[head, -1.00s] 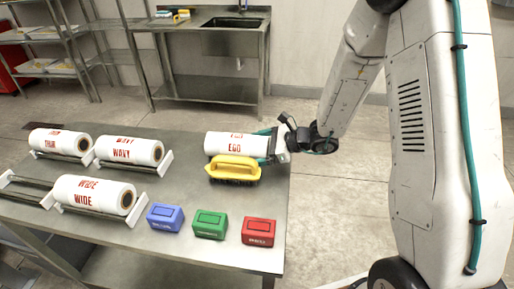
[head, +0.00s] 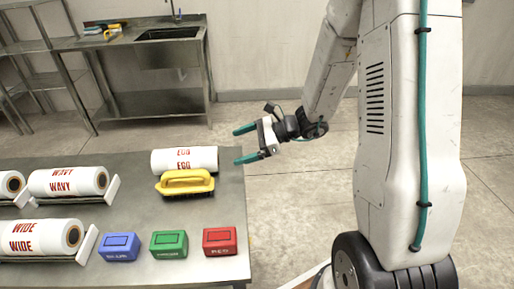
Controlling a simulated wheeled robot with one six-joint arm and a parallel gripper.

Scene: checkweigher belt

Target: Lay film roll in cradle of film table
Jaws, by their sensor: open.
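A white film roll marked EGG (head: 184,160) lies on its side on the film table (head: 135,178), near its right edge, outside any cradle. My gripper (head: 245,143) is open and empty, its two teal fingers apart. It is at the right of the EGG roll, clear of it. The WAVY roll (head: 62,182) and the WIDE roll (head: 35,238) lie in cradles at the left. Another roll (head: 11,186) is cut off by the left picture edge. No empty cradle shows now.
A yellow-handled brush (head: 185,183) lies just in front of the EGG roll. Blue (head: 119,247), green (head: 169,244) and red (head: 220,241) boxes stand along the front. A steel sink bench (head: 150,60) stands behind. Floor is open right of the table.

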